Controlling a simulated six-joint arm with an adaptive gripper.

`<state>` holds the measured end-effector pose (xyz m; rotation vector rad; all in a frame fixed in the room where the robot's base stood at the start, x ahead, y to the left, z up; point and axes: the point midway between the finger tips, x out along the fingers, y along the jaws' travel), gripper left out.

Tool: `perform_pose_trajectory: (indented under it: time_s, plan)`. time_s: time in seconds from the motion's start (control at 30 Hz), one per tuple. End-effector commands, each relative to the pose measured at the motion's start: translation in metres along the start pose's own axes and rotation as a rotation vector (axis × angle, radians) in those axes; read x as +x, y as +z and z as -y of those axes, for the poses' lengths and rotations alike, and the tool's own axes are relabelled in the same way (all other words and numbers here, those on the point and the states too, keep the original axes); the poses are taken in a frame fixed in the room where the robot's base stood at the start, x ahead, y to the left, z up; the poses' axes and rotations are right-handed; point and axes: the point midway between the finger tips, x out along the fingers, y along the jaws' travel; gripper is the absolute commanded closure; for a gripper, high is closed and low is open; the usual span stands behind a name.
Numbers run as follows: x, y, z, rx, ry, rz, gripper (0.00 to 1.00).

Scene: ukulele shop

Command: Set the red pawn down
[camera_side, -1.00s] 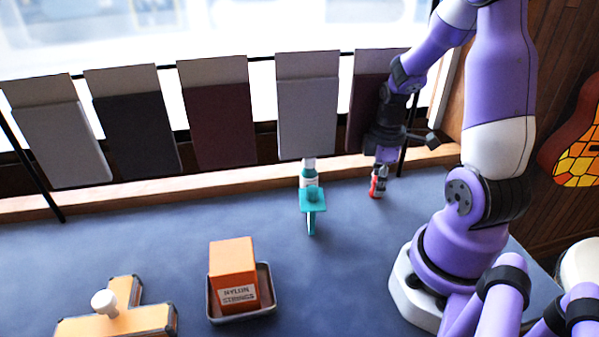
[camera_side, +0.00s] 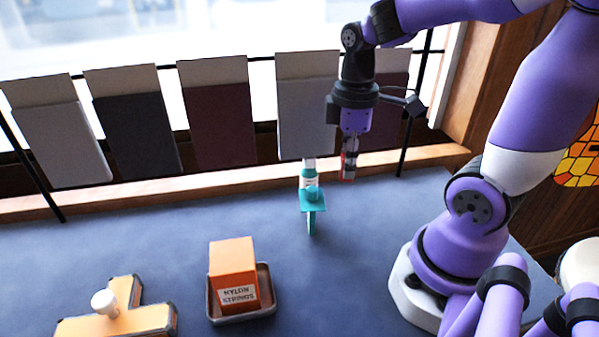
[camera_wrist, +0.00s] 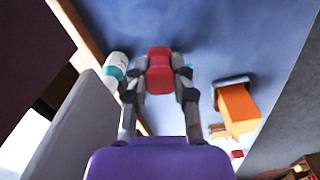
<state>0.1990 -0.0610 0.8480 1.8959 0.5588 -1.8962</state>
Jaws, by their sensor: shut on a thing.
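The red pawn (camera_wrist: 160,72) is between the two fingers of my gripper (camera_wrist: 160,85) in the wrist view. In the side view my gripper (camera_side: 349,165) is shut on the pawn and points down, near the back ledge and right of the teal and white bottle. The pawn (camera_side: 347,172) looks to be held above the blue table; its lower end is small and partly hidden by the fingers.
The white and teal bottle (camera_side: 309,172) stands by a teal stand (camera_side: 313,205) close left of my gripper. An orange box (camera_side: 233,270) sits in a dark tray (camera_side: 264,310). Hanging panels (camera_side: 308,110) line the back.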

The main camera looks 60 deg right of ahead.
Motion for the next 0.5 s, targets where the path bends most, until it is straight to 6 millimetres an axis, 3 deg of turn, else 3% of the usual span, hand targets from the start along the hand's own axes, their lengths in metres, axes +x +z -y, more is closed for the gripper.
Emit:
perform_pose_trajectory:
  time_s: [0.17,0.27,0.4,0.5]
  plan:
    - [-0.011,-0.05,0.003,-0.053,-0.002,0.0,0.95]
    - [-0.015,-0.097,0.01,-0.096,-0.004,0.002,0.95]
    - [-0.014,-0.161,0.037,-0.154,-0.005,0.003,0.95]
    - [-0.01,-0.193,0.06,-0.184,-0.004,0.003,0.95]
